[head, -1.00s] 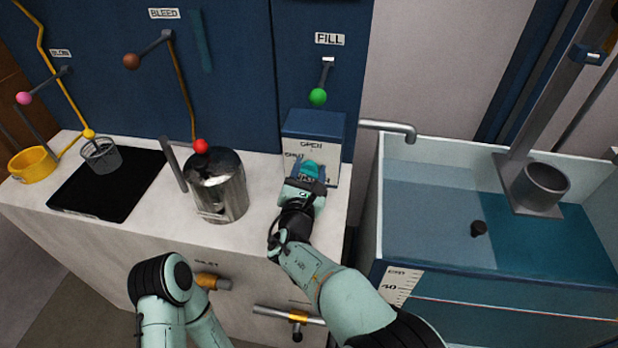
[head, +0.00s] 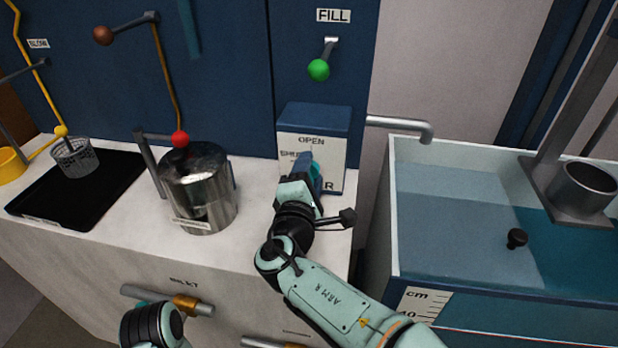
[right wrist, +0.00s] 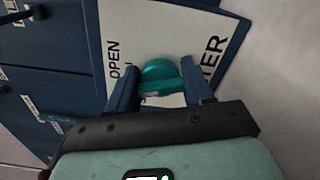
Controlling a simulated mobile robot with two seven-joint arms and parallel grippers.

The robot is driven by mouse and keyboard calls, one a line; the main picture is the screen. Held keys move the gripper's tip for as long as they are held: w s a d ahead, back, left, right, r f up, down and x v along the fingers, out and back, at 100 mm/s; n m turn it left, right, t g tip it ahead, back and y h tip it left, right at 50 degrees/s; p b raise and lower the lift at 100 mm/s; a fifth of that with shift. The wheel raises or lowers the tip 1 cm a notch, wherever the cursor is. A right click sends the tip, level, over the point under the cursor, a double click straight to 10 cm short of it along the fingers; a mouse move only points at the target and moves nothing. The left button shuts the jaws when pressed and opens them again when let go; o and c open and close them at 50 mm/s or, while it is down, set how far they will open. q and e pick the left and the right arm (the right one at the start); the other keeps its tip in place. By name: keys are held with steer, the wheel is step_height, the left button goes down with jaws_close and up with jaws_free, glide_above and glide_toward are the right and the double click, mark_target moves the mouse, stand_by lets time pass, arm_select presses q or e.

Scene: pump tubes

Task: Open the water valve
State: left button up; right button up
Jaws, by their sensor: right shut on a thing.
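The water valve is a teal knob (head: 316,172) on the white face (head: 330,150) of a blue box (head: 314,117) on the counter. The face reads OPEN at the top and a partly covered word ending in "ER" at the bottom. My right gripper (head: 309,165) is at the knob and hides part of it. In the right wrist view, the fingers of my right gripper (right wrist: 160,70) are shut on the teal knob (right wrist: 160,80), one on each side. The lettering stands sideways there, so the gripper is rolled relative to the panel. My left gripper is not in view.
A metal pot (head: 199,190) stands on the counter left of my right arm. A black tray (head: 105,185) with a basket (head: 74,157) is farther left. A green-knobbed FILL lever (head: 318,70) is above the box. A spout (head: 400,125) and water tank (head: 460,190) are on the right.

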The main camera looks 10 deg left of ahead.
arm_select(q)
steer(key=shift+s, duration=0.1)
arm_select(e)
steer(key=shift+w+d+r+m, duration=0.1)
steer(key=shift+d+m, duration=0.05)
steer(key=shift+m, duration=0.9)
steer(key=shift+d+r+m, duration=0.1)
steer(key=shift+m, duration=0.95)
steer(key=shift+f, duration=0.1)
steer(key=o, duration=1)
steer(key=shift+o, duration=0.2)
steer(key=shift+f, duration=0.1)
steer(key=shift+s+a, duration=0.1)
steer(key=shift+s, duration=0.1)
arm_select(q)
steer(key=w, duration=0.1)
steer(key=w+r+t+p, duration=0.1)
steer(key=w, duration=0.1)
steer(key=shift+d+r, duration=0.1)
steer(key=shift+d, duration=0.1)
arm_select(e)
steer(key=s, duration=1.3)
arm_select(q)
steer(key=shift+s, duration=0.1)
